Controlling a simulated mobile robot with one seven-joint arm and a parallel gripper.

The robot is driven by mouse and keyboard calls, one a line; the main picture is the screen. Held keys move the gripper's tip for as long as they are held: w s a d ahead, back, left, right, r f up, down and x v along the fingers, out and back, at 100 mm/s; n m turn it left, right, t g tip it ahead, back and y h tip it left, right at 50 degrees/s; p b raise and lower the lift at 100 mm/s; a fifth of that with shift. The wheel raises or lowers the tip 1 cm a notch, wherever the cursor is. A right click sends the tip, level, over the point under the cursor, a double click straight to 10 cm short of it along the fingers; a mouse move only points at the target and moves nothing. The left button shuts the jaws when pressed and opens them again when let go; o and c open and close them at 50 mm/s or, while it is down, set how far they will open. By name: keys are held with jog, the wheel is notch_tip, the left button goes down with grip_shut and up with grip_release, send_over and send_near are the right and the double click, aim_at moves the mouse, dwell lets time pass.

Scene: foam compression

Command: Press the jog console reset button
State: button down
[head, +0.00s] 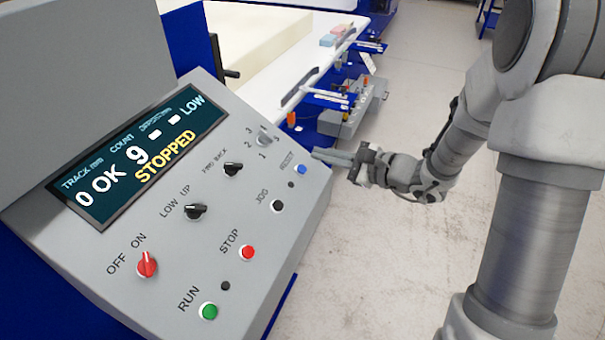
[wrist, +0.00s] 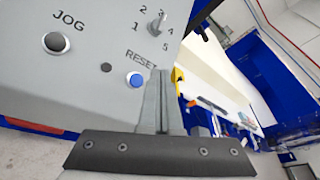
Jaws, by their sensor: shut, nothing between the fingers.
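The jog console (head: 120,240) is a grey sloped panel on the left in the head view. Its blue reset button (head: 301,169) sits near the panel's right edge. In the wrist view the blue reset button (wrist: 135,80) lies under the RESET label, just left of the fingertips. My gripper (head: 318,154) is shut and empty, with its fingers pointing left at the panel's right edge, close to the button. In the wrist view my gripper (wrist: 157,75) shows its two fingers together. I cannot tell whether the fingertips touch the panel.
The black JOG button (head: 277,206), red STOP button (head: 248,252) and green RUN button (head: 208,311) share the panel. A rotary selector (head: 265,135) stands above the reset button. The display (head: 138,157) reads STOPPED.

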aim_at(302, 169)
jog(key=shift+w+a+f+b, duration=0.2)
jog(key=shift+a+f+b, duration=0.25)
jog(key=shift+f+b, duration=0.25)
jog(key=shift+w+a+f+b, duration=0.15)
jog(key=shift+a+f+b, duration=0.25)
jog(key=shift+f+b, duration=0.3)
jog(key=shift+a+f, duration=0.1)
jog(key=shift+f, duration=0.15)
dwell(0.9)
jog(key=shift+a+f+b, duration=0.15)
jog(key=shift+f+b, duration=0.05)
jog(key=shift+b, duration=0.35)
jog(key=shift+w+a+f+b, duration=0.1)
jog(key=shift+a+f+b, duration=0.1)
jog(key=shift+f+b, duration=0.25)
dwell(0.6)
jog(key=shift+r, duration=0.15)
jog(key=shift+d+r, duration=0.45)
jog(key=shift+r, duration=0.2)
jog(key=shift+p, duration=0.3)
